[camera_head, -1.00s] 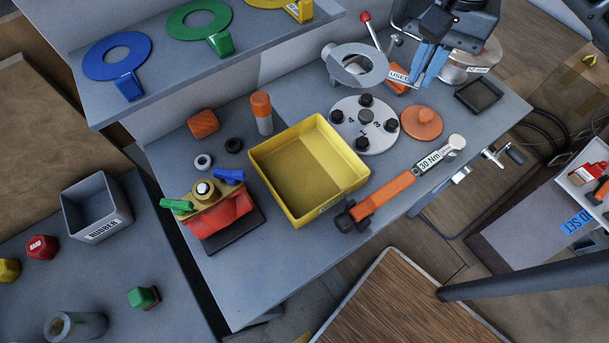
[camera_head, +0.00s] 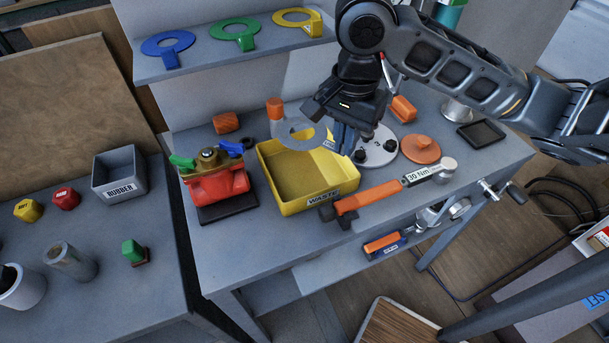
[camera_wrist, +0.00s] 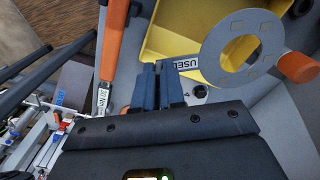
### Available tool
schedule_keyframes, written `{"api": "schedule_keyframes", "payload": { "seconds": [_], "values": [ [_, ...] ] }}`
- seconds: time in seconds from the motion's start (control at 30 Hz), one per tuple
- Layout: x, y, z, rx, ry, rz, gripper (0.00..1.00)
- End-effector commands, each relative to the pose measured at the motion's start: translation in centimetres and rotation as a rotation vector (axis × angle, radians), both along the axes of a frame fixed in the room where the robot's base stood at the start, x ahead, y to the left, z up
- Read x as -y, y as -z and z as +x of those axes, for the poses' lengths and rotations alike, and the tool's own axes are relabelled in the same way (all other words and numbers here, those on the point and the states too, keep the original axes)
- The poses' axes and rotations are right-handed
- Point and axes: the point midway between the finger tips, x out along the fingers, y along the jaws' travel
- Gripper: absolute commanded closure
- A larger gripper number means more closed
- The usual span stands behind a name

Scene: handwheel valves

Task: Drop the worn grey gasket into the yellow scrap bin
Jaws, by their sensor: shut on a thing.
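My gripper (camera_head: 345,140) is shut on the tag of the flat grey ring gasket (camera_head: 283,131). The wrist view shows the fingers (camera_wrist: 170,85) at the gasket's tag, labelled "USED", with the ring (camera_wrist: 212,50) reaching out to the right. The yellow bin (camera_head: 295,205), labelled "WASTE", stands on the bench, open at the top. In the head view the gasket is held up over the bin's back edge. In the wrist view it overlaps one edge of the bin (camera_wrist: 165,35). Its exact height above the rim is hard to tell.
An orange torque wrench (camera_head: 368,196) lies right of the bin. A grey flange plate (camera_head: 376,155), partly hidden, and an orange disc (camera_head: 427,149) lie to the right. A grey rubber box (camera_head: 120,178) stands on the left table.

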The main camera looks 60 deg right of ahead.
Motion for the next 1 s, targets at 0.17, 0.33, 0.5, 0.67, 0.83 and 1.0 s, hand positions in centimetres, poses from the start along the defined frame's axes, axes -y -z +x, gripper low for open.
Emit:
{"api": "schedule_keyframes", "payload": {
  "seconds": [0.17,0.33,0.5,0.67,0.83,1.0],
  "values": [
    [0.0,2.6,0.0,0.000,0.000,-0.001,1.00],
    [0.0,4.3,0.0,0.000,0.000,-0.001,1.00],
    [0.0,4.8,0.0,0.000,-0.001,-0.001,1.00],
    [0.0,4.7,0.0,0.000,-0.001,0.000,1.00],
    [0.0,4.7,0.0,0.000,-0.001,0.000,0.80],
    [0.0,4.7,0.0,0.000,-0.001,0.000,0.64]
  ]
}}
